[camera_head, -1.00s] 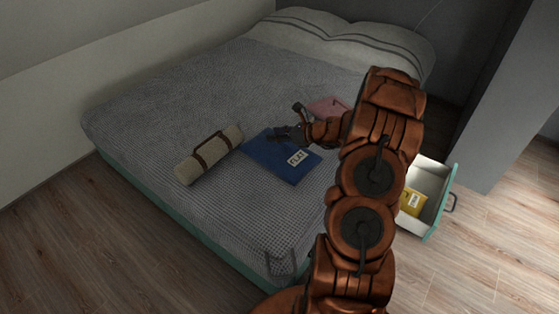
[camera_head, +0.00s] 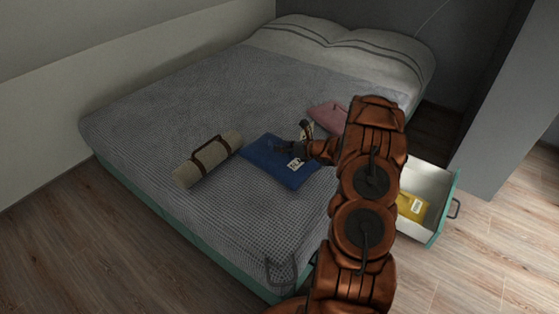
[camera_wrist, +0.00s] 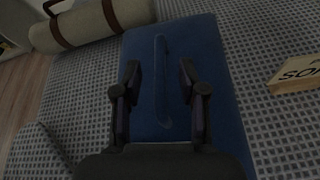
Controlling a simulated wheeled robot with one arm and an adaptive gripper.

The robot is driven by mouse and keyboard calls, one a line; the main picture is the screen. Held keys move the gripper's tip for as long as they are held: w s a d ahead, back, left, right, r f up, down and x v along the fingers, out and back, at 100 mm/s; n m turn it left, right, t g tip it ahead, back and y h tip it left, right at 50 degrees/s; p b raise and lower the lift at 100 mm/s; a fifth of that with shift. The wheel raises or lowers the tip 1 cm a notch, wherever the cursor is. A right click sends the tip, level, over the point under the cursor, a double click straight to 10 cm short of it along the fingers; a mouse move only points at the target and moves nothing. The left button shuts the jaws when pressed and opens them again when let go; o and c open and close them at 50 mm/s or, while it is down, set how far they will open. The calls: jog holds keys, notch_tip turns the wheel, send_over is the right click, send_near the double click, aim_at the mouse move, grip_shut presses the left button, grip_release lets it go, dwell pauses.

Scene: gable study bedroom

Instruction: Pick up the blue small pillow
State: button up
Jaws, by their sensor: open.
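My gripper (camera_head: 280,148) is over the pillow, pointing left in the head view. In the wrist view my gripper (camera_wrist: 160,78) is open, its two fingers on either side of the strip, nothing clearly held. I cannot tell if the fingers touch the pillow.
A rolled beige bundle with brown straps (camera_head: 208,160) lies left of the pillow. A pink flat item (camera_head: 328,115) lies beyond it. A cream lettered block (camera_wrist: 298,74) is beside the pillow. An open drawer (camera_head: 436,184) holds a yellow item (camera_head: 412,207). The bed's front is clear.

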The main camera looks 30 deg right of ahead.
jog(key=shift+x, duration=1.1)
grip_shut()
